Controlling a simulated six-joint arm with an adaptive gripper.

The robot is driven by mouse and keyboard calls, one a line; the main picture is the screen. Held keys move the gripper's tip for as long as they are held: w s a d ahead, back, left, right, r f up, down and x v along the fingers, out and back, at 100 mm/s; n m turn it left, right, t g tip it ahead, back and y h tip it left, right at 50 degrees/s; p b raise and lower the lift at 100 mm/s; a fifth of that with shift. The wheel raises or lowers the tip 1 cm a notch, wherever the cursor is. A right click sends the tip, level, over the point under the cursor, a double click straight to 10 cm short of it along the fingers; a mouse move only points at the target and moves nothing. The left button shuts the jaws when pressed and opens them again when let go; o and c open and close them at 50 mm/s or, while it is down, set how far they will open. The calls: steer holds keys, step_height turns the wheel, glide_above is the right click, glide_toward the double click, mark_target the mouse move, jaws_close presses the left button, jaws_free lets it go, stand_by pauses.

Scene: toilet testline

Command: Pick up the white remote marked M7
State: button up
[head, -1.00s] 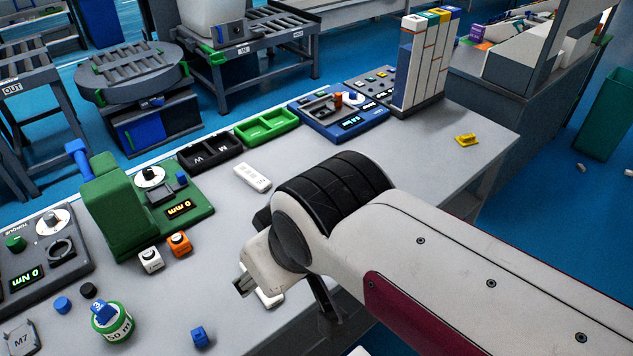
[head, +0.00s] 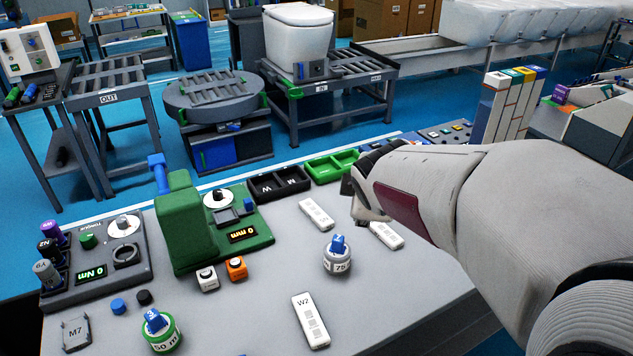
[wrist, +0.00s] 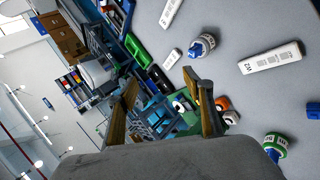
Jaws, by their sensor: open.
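Three white remotes lie on the grey bench. The near one (head: 310,320) reads W2; it also shows in the wrist view (wrist: 271,58). A second remote (head: 317,214) lies behind the 75 pot and shows in the wrist view (wrist: 171,59). A third remote (head: 386,234) lies beside my arm, and its end shows at the top of the wrist view (wrist: 171,12). The marks on these two are too small to read. My gripper (wrist: 168,88) is open and empty, with its fingers apart. In the head view my arm mostly hides it.
A white pot with a blue pointer (head: 337,258) stands between the remotes. A grey plate marked M7 (head: 76,333) lies at the front left. The bench right of the W2 remote is clear.

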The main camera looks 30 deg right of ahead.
steer(key=w+d+f+n+t, duration=0.1)
steer(key=w+d+f+n, duration=0.3)
steer(key=w+d+n, duration=0.4)
steer(key=n+t+y, duration=0.3)
steer(key=n, duration=0.9)
glide_above(393, 237)
steer(key=s, duration=0.2)
step_height(393, 237, down, 15)
steer(key=s+f+n, duration=0.1)
steer(key=f, duration=0.1)
steer(key=s+f+n+y, duration=0.1)
steer(key=s+f+n, duration=0.1)
steer(key=f, duration=0.1)
steer(key=s+d+f+n+t+y, duration=0.1)
steer(key=f+n, duration=0.1)
steer(key=shift+s+f, duration=0.15)
steer(key=shift+f, duration=0.2)
steer(key=shift+s+a+f+n+t+y, duration=0.15)
steer(key=shift+s+f+n+t+y, duration=0.25)
steer(key=shift+n, duration=0.3)
steer(key=shift+f, duration=0.1)
steer(key=shift+x, duration=1.3)
steer(key=shift+w+a, duration=0.1)
steer(key=shift+w, duration=0.05)
